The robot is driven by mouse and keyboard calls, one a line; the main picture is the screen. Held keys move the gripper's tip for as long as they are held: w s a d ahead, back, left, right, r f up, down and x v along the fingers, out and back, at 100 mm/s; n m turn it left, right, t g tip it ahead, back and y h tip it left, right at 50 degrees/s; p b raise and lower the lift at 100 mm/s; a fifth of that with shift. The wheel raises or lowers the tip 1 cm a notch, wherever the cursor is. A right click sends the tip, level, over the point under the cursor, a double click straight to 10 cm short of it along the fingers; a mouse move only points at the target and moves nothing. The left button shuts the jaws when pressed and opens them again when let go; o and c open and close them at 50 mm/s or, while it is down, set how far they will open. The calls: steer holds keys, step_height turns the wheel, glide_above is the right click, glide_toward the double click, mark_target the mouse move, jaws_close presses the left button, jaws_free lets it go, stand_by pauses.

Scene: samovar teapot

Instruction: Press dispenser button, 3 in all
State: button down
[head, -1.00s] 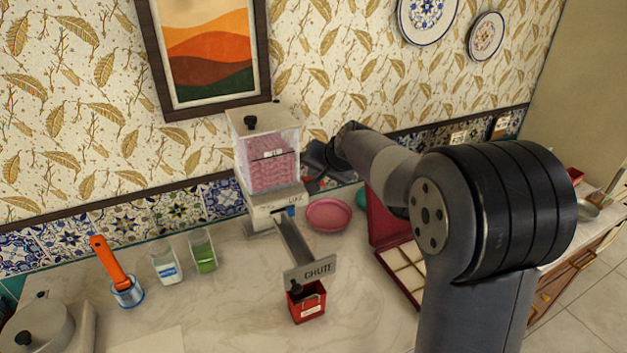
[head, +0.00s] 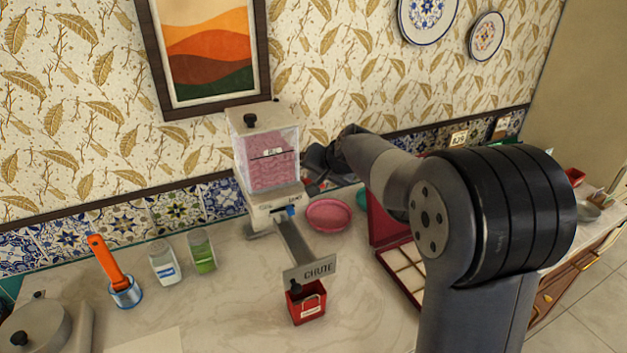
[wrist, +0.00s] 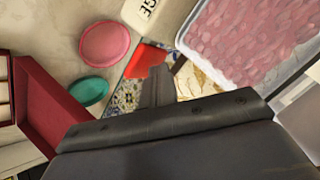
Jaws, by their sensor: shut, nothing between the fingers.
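The dispenser (head: 272,165) stands on the counter against the wall, a clear box of pink pieces on a pale base. A small blue part (head: 291,211), which looks like the button, shows at the front of the base above the metal chute (head: 293,240). My gripper (head: 314,188) is shut and empty, just right of the dispenser and a little above its base. In the wrist view my gripper's fingers (wrist: 160,88) point past the clear box of pink pieces (wrist: 245,40). I cannot tell whether they touch anything.
A red bin (head: 308,307) stands under the chute sign. A pink dish (head: 329,215) and an open red box (head: 386,230) lie right of the dispenser. Two jars (head: 165,264) and an orange-handled tool (head: 108,262) stand left.

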steer(key=shift+f+b, duration=0.6)
steer(key=shift+f, duration=0.15)
stand_by(0.3)
steer(key=shift+r, duration=0.1)
steer(key=shift+r+p, duration=1.25)
steer(key=shift+r, duration=0.4)
steer(key=shift+r+p, duration=1.9)
steer(key=shift+r, duration=0.65)
step_height(320, 180, up, 4)
steer(key=p, duration=0.3)
steer(key=shift+f+p, duration=0.1)
steer(key=shift+p, duration=0.2)
steer(key=shift+f, duration=0.15)
